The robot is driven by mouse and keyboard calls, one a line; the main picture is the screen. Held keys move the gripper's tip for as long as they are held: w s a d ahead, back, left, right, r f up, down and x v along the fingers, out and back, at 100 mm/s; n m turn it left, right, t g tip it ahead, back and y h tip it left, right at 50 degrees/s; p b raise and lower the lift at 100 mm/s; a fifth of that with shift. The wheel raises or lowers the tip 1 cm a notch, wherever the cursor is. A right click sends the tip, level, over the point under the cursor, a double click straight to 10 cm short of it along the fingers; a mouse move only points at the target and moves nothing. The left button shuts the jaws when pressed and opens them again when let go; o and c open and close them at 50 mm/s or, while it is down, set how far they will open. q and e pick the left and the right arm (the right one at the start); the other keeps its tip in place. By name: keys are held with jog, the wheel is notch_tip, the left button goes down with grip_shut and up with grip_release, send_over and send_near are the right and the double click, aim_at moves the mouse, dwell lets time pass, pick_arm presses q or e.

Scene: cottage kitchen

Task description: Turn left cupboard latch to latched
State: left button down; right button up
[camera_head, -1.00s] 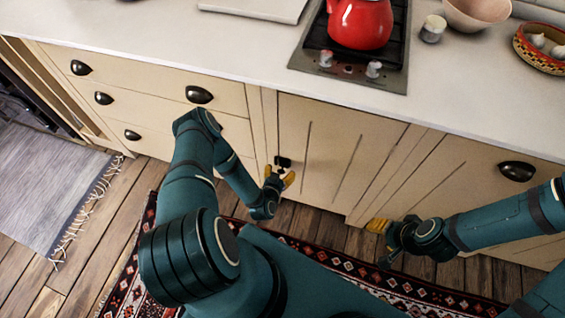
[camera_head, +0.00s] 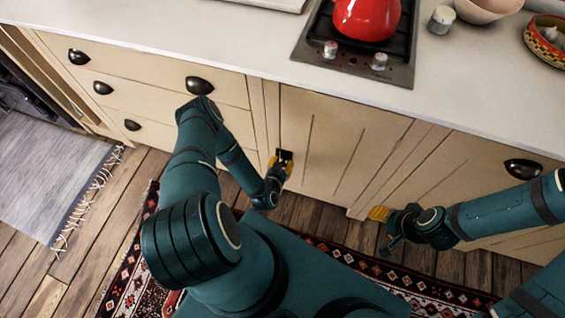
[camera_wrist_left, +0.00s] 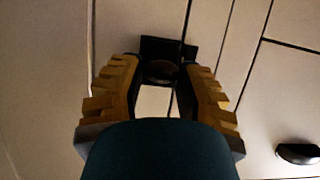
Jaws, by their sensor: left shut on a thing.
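The left cupboard latch (camera_head: 285,154) is a small black fitting at the left edge of the cream cupboard door (camera_head: 330,150), below the hob. In the left wrist view the latch (camera_wrist_left: 163,72) shows as a dark plate with a rounded knob between the fingers. My left gripper (camera_head: 280,164) has its yellow fingers on either side of the latch and is shut on it. The fingers partly hide it, and I cannot tell its turn angle. My right gripper (camera_head: 379,213) hangs low in front of the cupboards to the right, away from the latch; its finger opening is unclear.
The pale worktop (camera_head: 250,50) runs above, with a red kettle (camera_head: 367,18) on the hob (camera_head: 352,60). Drawers with black cup handles (camera_head: 200,85) lie left of the door. A patterned rug (camera_head: 400,281) covers part of the wooden floor.

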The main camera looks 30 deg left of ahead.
pick_arm(q)
jog(key=shift+a, duration=0.1)
jog(key=n+h, duration=0.1)
jog(key=n, duration=0.1)
jog(key=shift+a+n+t+h, duration=0.2)
jog(key=shift+n+t+h, duration=0.2)
jog(key=n+t+h, duration=0.1)
jog(key=n, duration=0.2)
jog(key=shift+a+f+h, duration=0.1)
jog(key=shift+h, duration=0.3)
jog(key=n, duration=0.1)
jog(key=n+t+h, duration=0.1)
jog(key=n, duration=0.1)
jog(key=shift+a+f+n, duration=0.1)
jog(key=shift+f+n, duration=0.05)
jog(key=shift+n, duration=0.15)
jog(key=n+t+h, duration=0.1)
jog(key=n+t, duration=0.1)
jog(key=n, duration=0.2)
jog(key=shift+f, duration=0.1)
dwell(0.3)
jog(key=c, duration=0.6)
grip_release()
jog(key=shift+o, duration=0.2)
jog(key=shift+f, duration=0.1)
